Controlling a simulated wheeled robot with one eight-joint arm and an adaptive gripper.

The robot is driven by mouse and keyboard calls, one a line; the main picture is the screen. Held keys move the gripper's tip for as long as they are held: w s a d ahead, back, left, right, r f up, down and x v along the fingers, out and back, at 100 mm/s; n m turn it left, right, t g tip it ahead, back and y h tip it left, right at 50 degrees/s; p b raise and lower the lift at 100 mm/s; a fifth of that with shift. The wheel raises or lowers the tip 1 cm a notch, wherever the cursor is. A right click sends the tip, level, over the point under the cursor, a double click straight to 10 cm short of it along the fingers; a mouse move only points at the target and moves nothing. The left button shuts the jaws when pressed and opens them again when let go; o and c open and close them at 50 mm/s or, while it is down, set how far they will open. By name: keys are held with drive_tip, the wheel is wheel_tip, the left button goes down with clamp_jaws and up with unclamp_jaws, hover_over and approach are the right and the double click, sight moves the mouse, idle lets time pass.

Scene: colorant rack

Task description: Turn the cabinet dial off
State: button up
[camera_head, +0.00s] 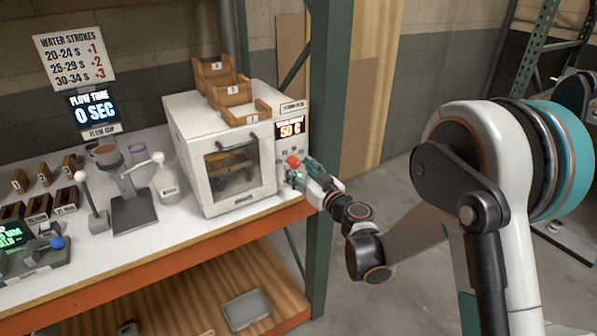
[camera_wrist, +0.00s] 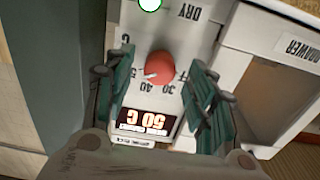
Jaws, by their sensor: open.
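The white cabinet (camera_head: 185,130) stands on the right end of the bench, its windowed door closed. Its red dial (camera_head: 293,161) is on the narrow panel right of the door, partly covered by my gripper. In the wrist view the red dial (camera_wrist: 160,69) sits between my fingers, with 30, 40 and OFF marks around it; its white pointer lies toward the number marks, not at OFF. My gripper (camera_head: 298,172) is at the panel with its green fingers (camera_wrist: 158,90) open on either side of the dial. Contact with it cannot be told. The display (camera_wrist: 145,122) reads 50 C.
Small wooden drawers (camera_head: 222,85) sit on top of the cabinet. A green rack post (camera_head: 330,130) stands close to the right of the panel. Lever stands and a cup (camera_head: 104,153) are on the bench to the left. Open floor lies to the right.

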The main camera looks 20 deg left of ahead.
drive_tip(key=shift+w+a, duration=0.4)
drive_tip(key=shift+a, duration=0.15)
drive_tip(key=c, duration=1.1)
